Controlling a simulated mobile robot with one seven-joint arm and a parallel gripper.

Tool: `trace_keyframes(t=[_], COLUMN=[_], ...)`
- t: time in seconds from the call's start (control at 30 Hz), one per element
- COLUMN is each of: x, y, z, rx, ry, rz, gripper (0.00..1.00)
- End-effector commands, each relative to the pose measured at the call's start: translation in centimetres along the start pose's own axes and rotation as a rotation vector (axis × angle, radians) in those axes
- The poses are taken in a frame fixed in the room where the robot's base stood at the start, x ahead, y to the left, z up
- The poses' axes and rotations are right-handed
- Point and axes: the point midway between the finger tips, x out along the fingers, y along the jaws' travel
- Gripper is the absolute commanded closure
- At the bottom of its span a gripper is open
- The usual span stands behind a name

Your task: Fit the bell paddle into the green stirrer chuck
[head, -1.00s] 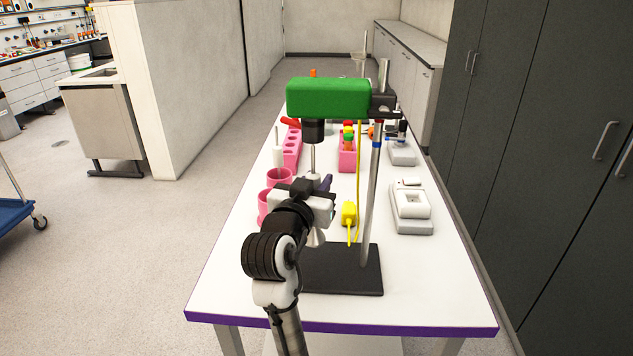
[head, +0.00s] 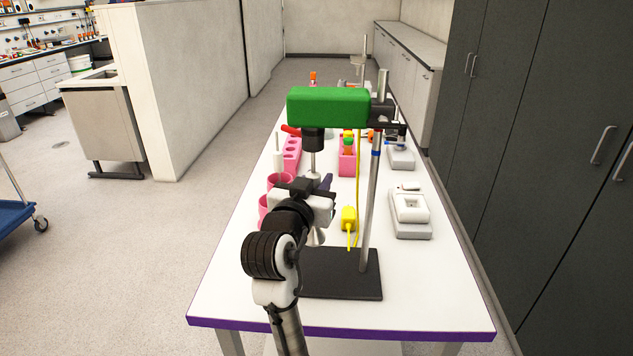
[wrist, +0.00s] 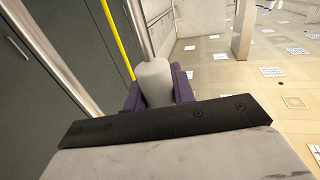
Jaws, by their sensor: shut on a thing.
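The green stirrer (head: 328,106) sits high on its metal stand. Its black chuck (head: 313,139) points down. My gripper (head: 322,188) is below the chuck and shut on the bell paddle. The paddle is upright: its thin shaft (head: 313,163) rises above my gripper and its pale bell end hangs below. In the head view the shaft's top meets the chuck's lower end; I cannot tell whether it is inside. In the wrist view the purple fingers of my gripper (wrist: 158,92) hold a pale grip sleeve (wrist: 154,80) of the paddle, with the shaft rising from it.
The stand's black base (head: 340,275) and metal post (head: 370,200) are close to the right. A yellow plug (head: 348,217) with its cable stands behind. Pink cups (head: 279,181), pink racks (head: 347,160) and a white scale (head: 410,208) are on the table. The front left is clear.

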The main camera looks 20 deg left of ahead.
Motion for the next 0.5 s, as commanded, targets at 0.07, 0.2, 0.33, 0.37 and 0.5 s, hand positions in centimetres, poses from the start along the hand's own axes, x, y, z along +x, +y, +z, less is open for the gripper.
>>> trace_keyframes(t=[0.07,0.2,0.33,0.37,0.5], x=[-0.01,-0.01,-0.01,-0.01,-0.01], y=[0.00,0.00,0.00,0.00,0.00], z=[-0.33,-0.64,-0.84,-0.86,-0.82], rx=[0.000,0.000,0.000,0.000,0.000], ry=[0.001,0.001,0.001,0.001,0.001], rz=[0.000,0.000,0.000,0.000,0.000], gripper=[1.00,1.00,1.00,1.00,1.00])
